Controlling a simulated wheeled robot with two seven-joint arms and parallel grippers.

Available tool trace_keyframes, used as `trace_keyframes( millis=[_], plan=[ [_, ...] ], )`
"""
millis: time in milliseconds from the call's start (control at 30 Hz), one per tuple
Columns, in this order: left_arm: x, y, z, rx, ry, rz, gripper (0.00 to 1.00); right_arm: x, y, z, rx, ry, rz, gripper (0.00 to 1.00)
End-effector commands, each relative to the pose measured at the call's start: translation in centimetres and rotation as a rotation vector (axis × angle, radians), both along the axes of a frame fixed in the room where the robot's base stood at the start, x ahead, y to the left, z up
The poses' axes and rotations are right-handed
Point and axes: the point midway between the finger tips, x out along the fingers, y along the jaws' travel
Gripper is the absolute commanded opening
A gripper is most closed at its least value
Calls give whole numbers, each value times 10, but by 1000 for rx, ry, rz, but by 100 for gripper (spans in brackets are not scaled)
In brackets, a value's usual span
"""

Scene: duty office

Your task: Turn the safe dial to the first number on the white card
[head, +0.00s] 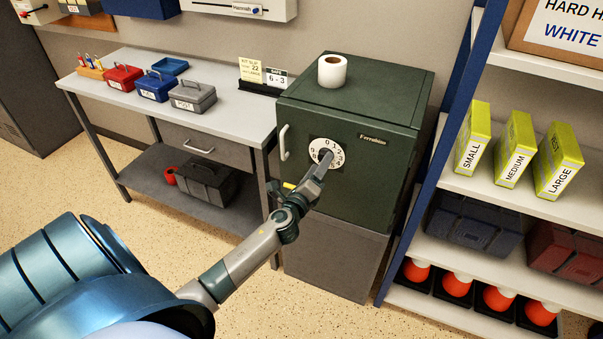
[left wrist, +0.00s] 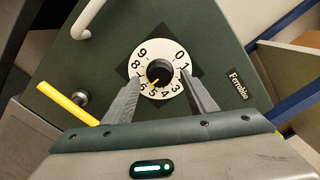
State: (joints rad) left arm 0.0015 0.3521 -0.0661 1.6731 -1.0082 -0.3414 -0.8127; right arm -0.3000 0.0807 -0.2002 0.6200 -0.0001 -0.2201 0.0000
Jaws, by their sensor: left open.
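The green safe (head: 390,170) stands on a grey base. Its white dial (head: 315,146) is numbered, with a black centre knob (left wrist: 160,70) in the left wrist view. A yellow mark on the knob points down-left, near the 5 and 6; the exact number is hard to tell. My left gripper (head: 325,158) is at the dial, open, its fingers either side of the knob with gaps, and it partly hides the dial in the head view. The white card (head: 277,77) stands in a black holder on the bench and reads "SAFE 6-3". My right gripper is out of view.
A yellow-gripped lever (left wrist: 67,103) and a pale pull handle (head: 284,142) stick out from the safe door near the dial. A cream slip (head: 250,70) stands beside the card. A white roll (head: 332,71) sits on the safe. Shelves (head: 510,195) stand to the right.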

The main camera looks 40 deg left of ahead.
Motion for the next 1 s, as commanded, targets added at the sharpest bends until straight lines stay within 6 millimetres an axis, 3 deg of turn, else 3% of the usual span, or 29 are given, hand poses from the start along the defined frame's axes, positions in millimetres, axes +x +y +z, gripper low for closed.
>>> trace_keyframes(
  millis=[700,1000],
  plan=[
    [-123,-30,-4,-2,3,-1,52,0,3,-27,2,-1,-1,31],
    [-153,-37,-1,-1,1,-2,52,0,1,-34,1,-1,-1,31]
  ],
)
